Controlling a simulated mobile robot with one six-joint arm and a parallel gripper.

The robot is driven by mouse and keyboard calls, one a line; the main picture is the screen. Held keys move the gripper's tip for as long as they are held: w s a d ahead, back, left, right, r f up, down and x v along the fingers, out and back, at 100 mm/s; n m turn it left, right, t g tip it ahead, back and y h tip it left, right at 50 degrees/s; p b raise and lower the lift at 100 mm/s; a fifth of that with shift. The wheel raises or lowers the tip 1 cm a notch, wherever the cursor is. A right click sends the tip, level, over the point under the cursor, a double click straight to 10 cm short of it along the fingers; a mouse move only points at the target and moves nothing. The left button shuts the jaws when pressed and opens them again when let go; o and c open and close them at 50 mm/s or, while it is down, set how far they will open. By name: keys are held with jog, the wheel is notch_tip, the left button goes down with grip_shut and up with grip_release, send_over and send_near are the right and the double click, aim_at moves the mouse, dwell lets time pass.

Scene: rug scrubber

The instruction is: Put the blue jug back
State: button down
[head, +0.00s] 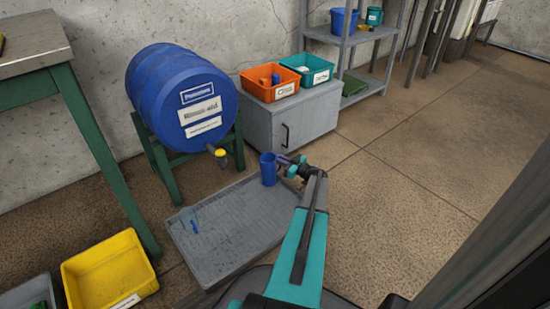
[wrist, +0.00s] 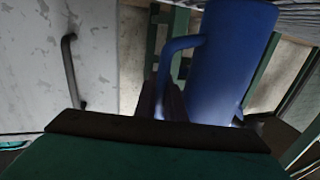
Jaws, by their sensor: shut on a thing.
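The blue jug (head: 268,169) is upright at the back right corner of the grey drip tray (head: 212,247) in the head view. In the wrist view the jug (wrist: 228,60) fills the upper right, with its handle to the left. My gripper (head: 284,160) reaches in from the right and is shut on the jug's handle; in the wrist view its dark fingers (wrist: 172,103) meet at the handle. I cannot tell whether the jug's base touches the tray.
A blue barrel (head: 180,95) with a yellow tap (head: 220,153) lies on a green stand behind the tray. A grey cabinet (head: 300,122) holding an orange bin (head: 268,91) and a teal bin (head: 311,78) stands behind the jug. A yellow crate (head: 108,273) is front left. Floor at right is clear.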

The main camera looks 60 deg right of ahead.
jog(key=c, duration=1.8)
grip_release()
jog(key=shift+f, duration=0.1)
jog(key=shift+c, duration=0.2)
jog(key=s+p, duration=0.5)
jog(key=s, duration=0.7)
jog(key=shift+a, duration=0.3)
